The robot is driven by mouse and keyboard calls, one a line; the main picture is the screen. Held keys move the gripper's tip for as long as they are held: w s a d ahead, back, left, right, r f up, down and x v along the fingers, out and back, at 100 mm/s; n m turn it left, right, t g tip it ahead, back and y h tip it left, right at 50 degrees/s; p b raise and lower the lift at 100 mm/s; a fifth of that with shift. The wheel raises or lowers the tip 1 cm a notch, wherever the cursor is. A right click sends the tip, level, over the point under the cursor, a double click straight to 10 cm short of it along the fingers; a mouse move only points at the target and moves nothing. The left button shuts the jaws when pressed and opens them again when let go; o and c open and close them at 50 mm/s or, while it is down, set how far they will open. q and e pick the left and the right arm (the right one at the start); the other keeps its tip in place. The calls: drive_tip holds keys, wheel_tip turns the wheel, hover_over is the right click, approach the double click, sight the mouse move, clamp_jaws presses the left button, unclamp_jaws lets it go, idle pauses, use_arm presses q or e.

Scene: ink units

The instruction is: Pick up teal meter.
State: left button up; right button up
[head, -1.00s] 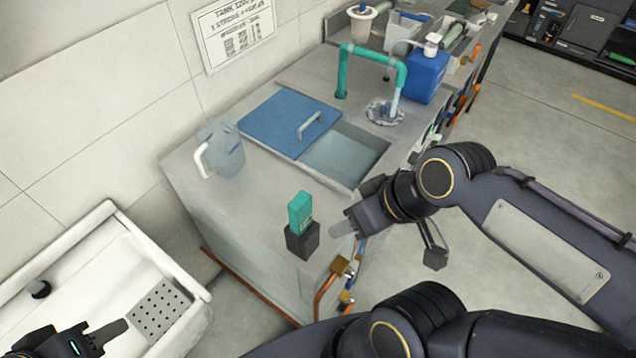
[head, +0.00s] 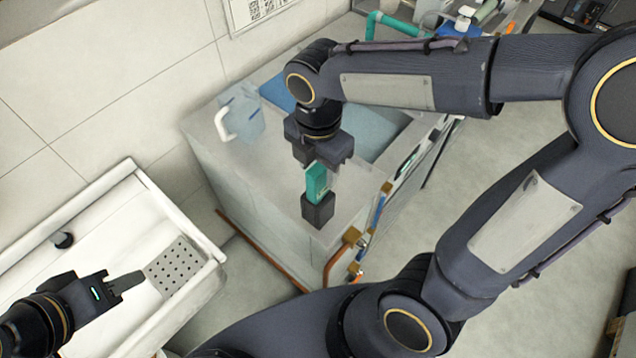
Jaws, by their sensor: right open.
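The teal meter (head: 315,183) stands upright in a dark block-shaped holder (head: 318,210) near the front corner of the grey counter. My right gripper (head: 319,168) is above the meter, pointing down, with its jaws open around or just over the meter's top. I cannot tell whether a finger touches it. My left gripper (head: 128,281) is at the lower left over the white sink, away from the meter. Only one of its fingers shows clearly, so its opening is unclear.
A clear jug (head: 243,120) stands on the counter left of my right gripper. A blue lid (head: 277,93) and an open basin (head: 380,135) lie behind it. Pipes with brass fittings (head: 352,237) run along the counter's right side. The white sink (head: 133,185) is at left.

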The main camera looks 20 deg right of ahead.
sight(318, 195)
wheel_tip(318, 195, down, 4)
drive_tip(key=shift+s+f, duration=0.1)
drive_tip(key=shift+f, duration=0.15)
drive_tip(key=shift+c, duration=0.3)
clamp_jaws()
drive_tip(key=shift+r, duration=0.2)
